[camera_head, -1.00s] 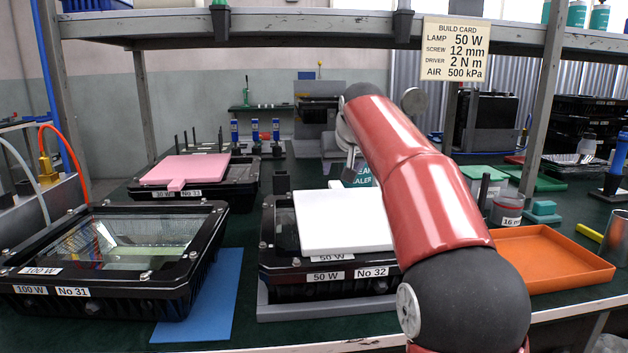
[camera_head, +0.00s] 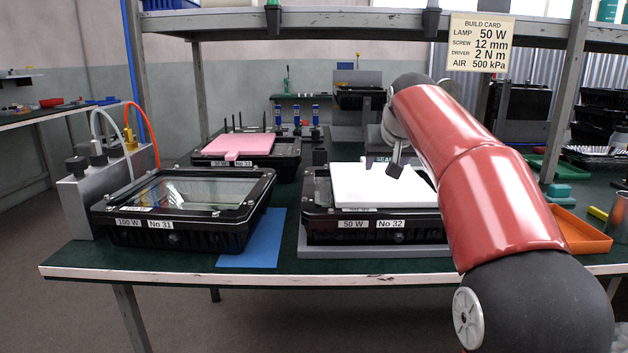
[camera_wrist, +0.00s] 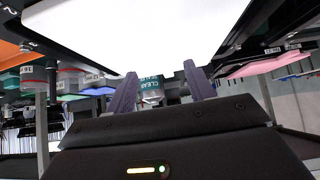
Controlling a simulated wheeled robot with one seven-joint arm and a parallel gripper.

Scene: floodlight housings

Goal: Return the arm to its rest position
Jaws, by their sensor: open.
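My red arm (camera_head: 492,190) reaches over the right part of the bench in the head view. Its gripper (camera_head: 384,163) is partly hidden behind the arm's end and shows just above the white sheet. In the wrist view, the two fingers of my gripper (camera_wrist: 166,92) stand apart with nothing held between them. The white sheet (camera_head: 372,186) lies on the black 50 W housing No 32 (camera_head: 414,229). It also fills the top of the wrist view (camera_wrist: 150,25).
The 100 W housing No 31 (camera_head: 226,237) stands at left by a blue mat (camera_head: 262,241). A housing with a pink sheet (camera_head: 240,146) is behind. An orange tray (camera_head: 583,238) is at right. The shelf (camera_head: 340,24) and its posts frame the bench; floor is clear in front.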

